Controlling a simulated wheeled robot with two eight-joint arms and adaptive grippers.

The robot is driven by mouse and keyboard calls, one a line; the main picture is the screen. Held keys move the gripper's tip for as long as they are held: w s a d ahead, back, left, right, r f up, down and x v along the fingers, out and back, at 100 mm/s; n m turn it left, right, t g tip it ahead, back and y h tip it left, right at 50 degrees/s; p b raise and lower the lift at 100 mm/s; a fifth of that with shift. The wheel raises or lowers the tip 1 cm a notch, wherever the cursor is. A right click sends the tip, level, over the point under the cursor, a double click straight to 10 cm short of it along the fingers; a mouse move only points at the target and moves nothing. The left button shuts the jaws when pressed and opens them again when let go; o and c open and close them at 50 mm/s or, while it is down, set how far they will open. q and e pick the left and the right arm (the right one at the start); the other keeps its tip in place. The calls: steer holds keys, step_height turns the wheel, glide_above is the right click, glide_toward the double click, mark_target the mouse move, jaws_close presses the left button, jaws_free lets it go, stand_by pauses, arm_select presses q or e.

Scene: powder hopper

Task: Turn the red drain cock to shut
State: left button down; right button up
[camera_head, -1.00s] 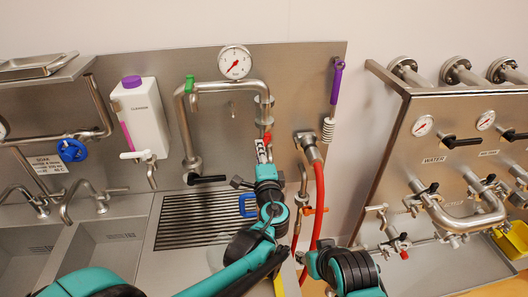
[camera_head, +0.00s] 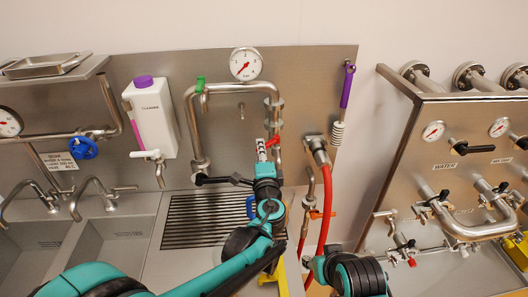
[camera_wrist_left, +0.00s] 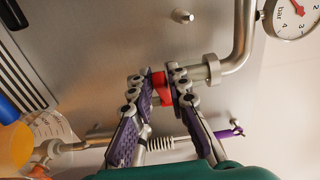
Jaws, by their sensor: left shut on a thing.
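The red drain cock (camera_head: 275,141) is on the steel pipe right of the green valve handle. In the head view its red lever sticks out to the right of my fingertips. My left gripper (camera_head: 263,152) reaches up to it from below. In the left wrist view my left gripper (camera_wrist_left: 157,88) has its two fingers on either side of the red cock (camera_wrist_left: 161,82), shut on it. The fingers hide part of the lever and the cock's body. My right arm shows at the lower right of the head view, but its gripper does not.
A pressure gauge (camera_head: 246,63) sits above the pipe. A black-handled valve (camera_head: 214,180) is left of my gripper. A drain grate (camera_head: 195,222) lies below.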

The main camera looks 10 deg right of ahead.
arm_select(q)
steer(key=shift+w+a, duration=0.3)
steer(key=shift+a, duration=0.05)
steer(key=shift+w+a, duration=0.4)
steer(key=shift+w, duration=0.4)
